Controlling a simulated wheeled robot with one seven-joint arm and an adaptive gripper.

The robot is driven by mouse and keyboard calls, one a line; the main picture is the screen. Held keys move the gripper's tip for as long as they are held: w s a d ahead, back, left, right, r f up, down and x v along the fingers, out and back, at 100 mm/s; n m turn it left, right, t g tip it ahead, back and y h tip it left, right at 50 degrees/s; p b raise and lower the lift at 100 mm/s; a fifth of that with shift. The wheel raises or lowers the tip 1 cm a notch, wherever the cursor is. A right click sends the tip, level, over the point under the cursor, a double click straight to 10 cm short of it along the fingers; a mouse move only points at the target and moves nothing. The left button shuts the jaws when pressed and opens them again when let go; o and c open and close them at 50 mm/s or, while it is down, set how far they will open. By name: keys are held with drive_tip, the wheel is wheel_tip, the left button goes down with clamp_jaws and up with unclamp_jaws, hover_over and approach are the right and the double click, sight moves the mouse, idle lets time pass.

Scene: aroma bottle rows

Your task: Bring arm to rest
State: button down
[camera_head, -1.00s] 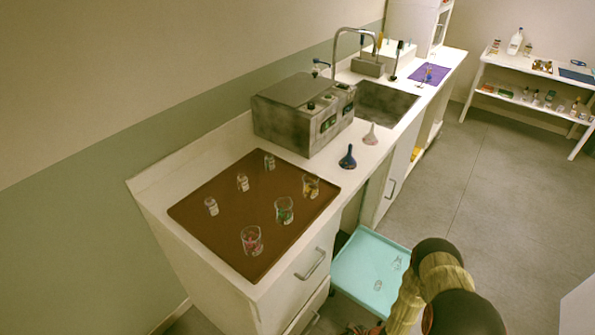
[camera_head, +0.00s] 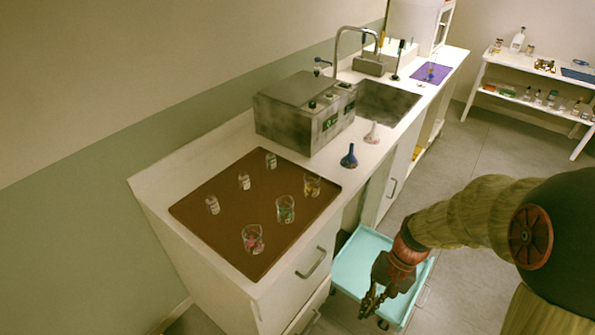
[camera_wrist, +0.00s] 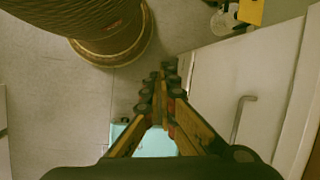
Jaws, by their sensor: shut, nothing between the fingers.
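My gripper (camera_head: 372,303) hangs over the near part of the light-blue cart (camera_head: 352,262) in the head view, its fingers together and empty. In the wrist view my gripper (camera_wrist: 160,78) shows its two fingers meeting at the tips, with a piece of the blue cart (camera_wrist: 152,143) behind them. On the brown mat (camera_head: 222,220) several small bottles and beakers stand in two rows, clear of the gripper.
The white counter (camera_head: 240,135) with its drawers stands left of the arm. A grey bath machine (camera_head: 303,110), two funnels (camera_head: 349,157) and a sink (camera_head: 385,100) are along it. A white shelf table (camera_head: 530,95) stands at the far right. Open floor (camera_head: 500,150) lies between.

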drive_tip(key=s+r+n+t+h, duration=0.1)
drive_tip(key=s+r+n+t, duration=0.1)
drive_tip(key=r, duration=1)
drive_tip(key=s+d+r+n+t+h, duration=0.1)
drive_tip(key=r+t, duration=0.5)
drive_tip(key=r, duration=0.6)
drive_tip(key=s+n+h, duration=0.1)
drive_tip(key=s+n, duration=0.1)
drive_tip(key=s, duration=0.1)
drive_tip(key=shift+d+h, duration=0.15)
drive_tip(key=shift+h, duration=0.15)
drive_tip(key=shift+r, duration=0.1)
